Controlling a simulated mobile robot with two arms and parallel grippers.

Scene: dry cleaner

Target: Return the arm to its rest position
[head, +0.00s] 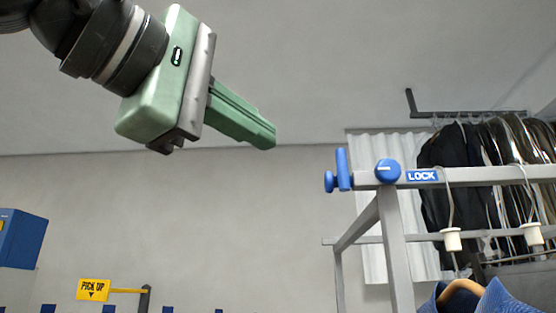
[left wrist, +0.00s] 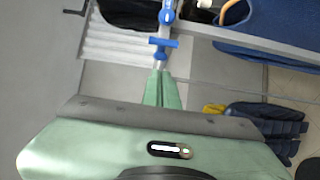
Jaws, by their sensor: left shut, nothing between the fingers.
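My left gripper (head: 262,138) is green and grey and comes in from the upper left of the head view. Its two fingers are together with nothing between them, pointing right and slightly down, in the air in front of the bare wall. In the left wrist view its fingertips (left wrist: 162,76) point toward the rack's blue parts, and a gap from them cannot be judged. My right gripper is in neither view.
A grey metal rack (head: 400,250) with a blue knob (head: 388,171) and a LOCK label (head: 422,175) stands at the right. A blue garment (head: 495,300) hangs there. Dark clothes (head: 460,150) hang behind. A yellow PICK UP sign (head: 93,290) is low at the left.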

